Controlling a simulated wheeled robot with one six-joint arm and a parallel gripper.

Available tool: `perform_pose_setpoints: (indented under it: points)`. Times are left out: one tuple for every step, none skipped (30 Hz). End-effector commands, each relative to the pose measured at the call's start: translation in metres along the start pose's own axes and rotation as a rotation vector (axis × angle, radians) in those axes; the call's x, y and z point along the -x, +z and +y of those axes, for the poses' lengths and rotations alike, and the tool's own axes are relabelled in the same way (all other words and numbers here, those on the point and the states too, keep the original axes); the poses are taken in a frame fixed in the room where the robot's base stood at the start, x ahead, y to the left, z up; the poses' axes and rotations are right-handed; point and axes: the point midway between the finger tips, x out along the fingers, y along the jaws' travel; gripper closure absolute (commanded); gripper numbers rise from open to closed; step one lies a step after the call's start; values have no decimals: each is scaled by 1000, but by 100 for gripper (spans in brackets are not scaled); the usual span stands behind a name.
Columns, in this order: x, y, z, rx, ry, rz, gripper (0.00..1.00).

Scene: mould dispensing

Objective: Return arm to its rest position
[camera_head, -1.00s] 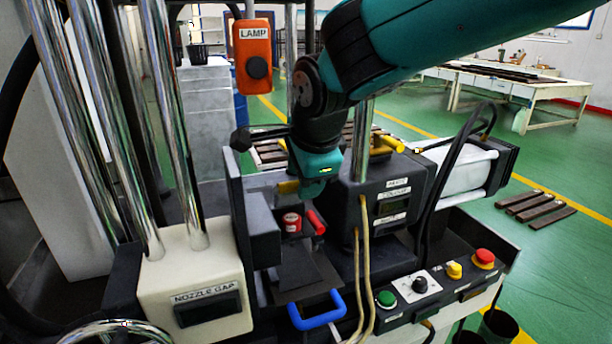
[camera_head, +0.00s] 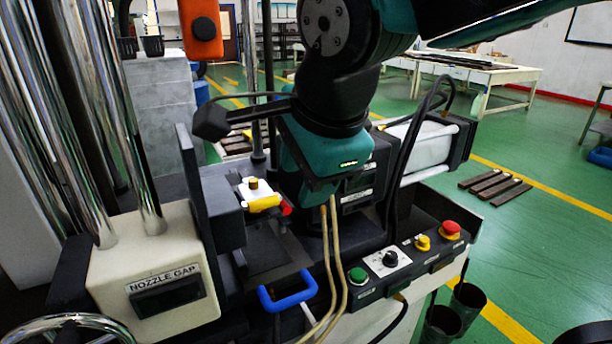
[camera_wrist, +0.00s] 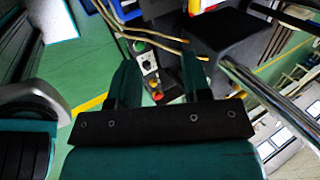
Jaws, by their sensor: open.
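My gripper (camera_wrist: 160,78) shows in the wrist view with its two teal fingers spread apart and nothing between them. In the head view my teal wrist (camera_head: 318,160) hangs in front of the dark machine box, and the fingertips cannot be made out there. Left of the wrist, a white block (camera_head: 254,188) with a brass-coloured knob and a yellow handle (camera_head: 262,204) sits in the machine. A red tip shows at the handle's right. My wrist appears apart from this block.
Shiny vertical columns (camera_head: 120,130) stand at left above the nozzle gap box (camera_head: 165,290). An orange lamp box (camera_head: 201,28) hangs at the top. Tan hoses (camera_head: 335,260), a blue handle (camera_head: 288,293) and a button panel (camera_head: 395,262) are in front. Green floor (camera_head: 560,260) at right is largely open.

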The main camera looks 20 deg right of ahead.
Motion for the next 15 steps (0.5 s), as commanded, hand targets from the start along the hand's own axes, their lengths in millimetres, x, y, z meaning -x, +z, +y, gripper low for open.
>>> perform_pose_setpoints:
  points:
    - [0, 0, 1, 0, 0, 0, 56]
    - [0, 0, 1, 0, 0, 0, 56]
    - [0, 0, 0, 0, 0, 0, 56]
    - [0, 0, 0, 0, 0, 0, 56]
    - [0, 0, 0, 0, 0, 0, 56]
    - [0, 0, 0, 0, 0, 0, 56]
    - [0, 0, 0, 0, 0, 0, 56]
    - [0, 0, 0, 2, 1, 0, 56]
    - [0, -1, 1, 10, 3, -1, 56]
    - [-1, -1, 2, 25, 6, -2, 56]
    - [-2, -2, 3, 46, 10, -4, 56]
    - [-3, -4, 5, 89, 19, -9, 56]
    - [-4, -6, 8, 131, 28, -15, 56]
    - [-6, -8, 11, 185, 38, -23, 56]
    - [-9, -11, 16, 267, 53, -37, 56]
